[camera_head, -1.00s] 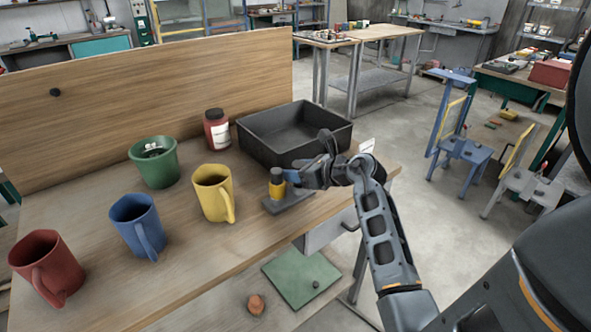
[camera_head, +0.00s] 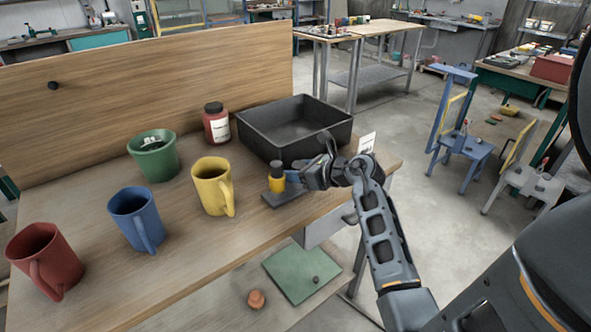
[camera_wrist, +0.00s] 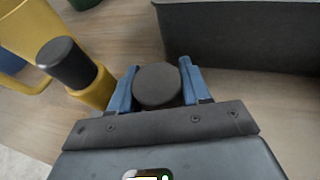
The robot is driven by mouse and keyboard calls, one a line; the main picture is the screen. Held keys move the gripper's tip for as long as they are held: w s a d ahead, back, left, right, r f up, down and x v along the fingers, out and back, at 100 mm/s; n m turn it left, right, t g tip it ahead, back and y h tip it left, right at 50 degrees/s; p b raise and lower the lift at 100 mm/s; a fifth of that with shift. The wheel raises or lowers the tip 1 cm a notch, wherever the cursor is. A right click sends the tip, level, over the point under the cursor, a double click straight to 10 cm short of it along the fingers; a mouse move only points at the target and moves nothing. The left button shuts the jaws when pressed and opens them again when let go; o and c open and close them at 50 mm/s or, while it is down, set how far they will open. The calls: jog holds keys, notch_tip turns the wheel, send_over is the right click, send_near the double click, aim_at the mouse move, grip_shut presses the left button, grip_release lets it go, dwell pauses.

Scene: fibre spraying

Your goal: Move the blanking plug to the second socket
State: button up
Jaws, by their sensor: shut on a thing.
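My gripper (camera_wrist: 158,90) has its blue fingers closed on either side of a dark, round-topped piece, which I take to be the blanking plug (camera_wrist: 157,84). The plug's lower part is hidden, so I cannot tell whether it sits in a socket. Just left of my gripper stands a yellow socket (camera_wrist: 92,90) with a black cylinder (camera_wrist: 68,62) in its top. In the head view this yellow socket (camera_head: 277,184) stands upright on a dark base plate (camera_head: 270,203) near the table's front edge. There my gripper (camera_head: 294,177) is right beside it, and the held plug is hidden.
A black open bin (camera_head: 262,143) stands close behind my gripper. Yellow (camera_head: 211,190), blue (camera_head: 135,219) and red (camera_head: 42,262) mugs stand to the left. A green pot (camera_head: 156,162) and a red jar (camera_head: 216,125) stand farther back. Bare wood lies between them.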

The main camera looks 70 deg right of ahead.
jog(key=shift+f, duration=0.25)
jog(key=o, duration=1.2)
jog(key=shift+c, duration=0.2)
jog(key=b+v, duration=0.1)
jog(key=v, duration=0.7)
jog(key=shift+d, duration=0.1)
